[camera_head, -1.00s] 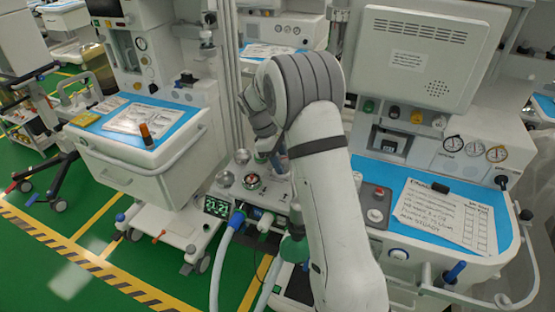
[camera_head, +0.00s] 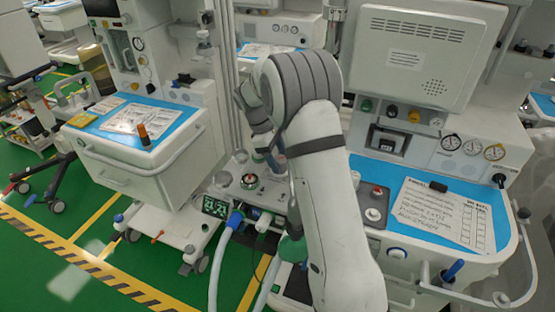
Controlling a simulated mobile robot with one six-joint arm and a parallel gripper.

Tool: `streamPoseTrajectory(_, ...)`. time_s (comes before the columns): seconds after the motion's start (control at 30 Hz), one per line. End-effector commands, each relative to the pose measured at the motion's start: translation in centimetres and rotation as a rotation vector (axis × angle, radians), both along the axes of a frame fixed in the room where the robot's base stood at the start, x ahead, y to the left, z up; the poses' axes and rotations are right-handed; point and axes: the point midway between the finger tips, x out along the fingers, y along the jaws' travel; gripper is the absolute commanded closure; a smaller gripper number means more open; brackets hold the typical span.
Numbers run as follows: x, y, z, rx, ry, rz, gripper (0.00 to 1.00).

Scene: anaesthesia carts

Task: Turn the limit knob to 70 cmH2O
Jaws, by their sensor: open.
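The breathing-circuit block (camera_head: 228,194) stands in the middle, between the two carts. On it are a small round dial (camera_head: 249,181), a silvery round part (camera_head: 222,179) and a lit green display (camera_head: 215,207). I cannot tell for sure which part is the limit knob, and no 70 mark is readable. My gripper (camera_head: 270,158) hangs from the bent wrist above the back right of the block, behind and right of the dial. It is small and partly hidden by my arm. Its jaws are open, with no held thing visible; contact with the block cannot be told.
A white drawer cart (camera_head: 150,160) with a blue top stands left. At right, a blue worktop carries a written sheet (camera_head: 440,212) and a red-topped switch (camera_head: 376,203), below several gauges (camera_head: 472,146). Pale hoses (camera_head: 222,262) hang in front of the block. Green floor (camera_head: 70,240) is free at lower left.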

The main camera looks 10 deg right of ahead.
Motion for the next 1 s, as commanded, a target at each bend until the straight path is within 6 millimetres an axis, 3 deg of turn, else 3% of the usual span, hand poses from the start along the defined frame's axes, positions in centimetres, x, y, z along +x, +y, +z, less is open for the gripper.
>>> streamPoseTrajectory(0.33, 1.3, 1.9, 5.2, 0.0, -0.003, 0.002, 0.37)
streamPoseTrajectory(0.83, 1.3, 2.3, 6.4, 0.01, -0.012, -0.015, 0.37)
streamPoseTrajectory(1.0, 0.4, 3.4, 8.9, 0.123, -0.12, -0.199, 0.37)
